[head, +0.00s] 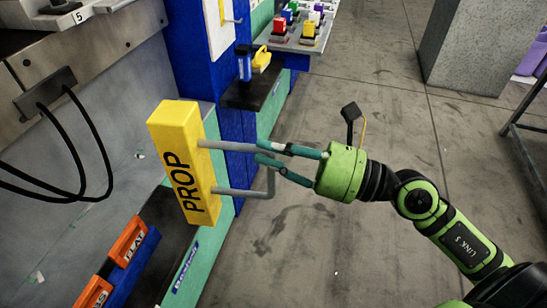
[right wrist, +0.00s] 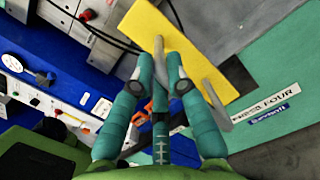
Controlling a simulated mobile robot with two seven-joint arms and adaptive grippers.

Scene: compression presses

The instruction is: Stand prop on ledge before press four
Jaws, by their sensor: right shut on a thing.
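The prop (head: 178,165) is a yellow upright block, slightly tilted in the head view, with black PROP lettering and a grey bar handle (head: 232,192). My right gripper (head: 262,152) is shut on this handle, to the right of the block. In the right wrist view the yellow prop (right wrist: 178,45) lies beyond the fingertips. A dark ledge (head: 180,228) runs along the press front behind and below the prop; the prop hides part of it. Whether they touch I cannot tell. A plate ending in FOUR (right wrist: 273,107) shows on the green front. My left gripper is not in view.
Orange blocks, one marked FLAT (head: 128,240), lie at the lower left. Black cables (head: 75,150) hang at the left. A blue column (head: 195,70) and a small black shelf (head: 255,90) with blue and yellow items stand behind. The grey floor (head: 330,235) is open at right.

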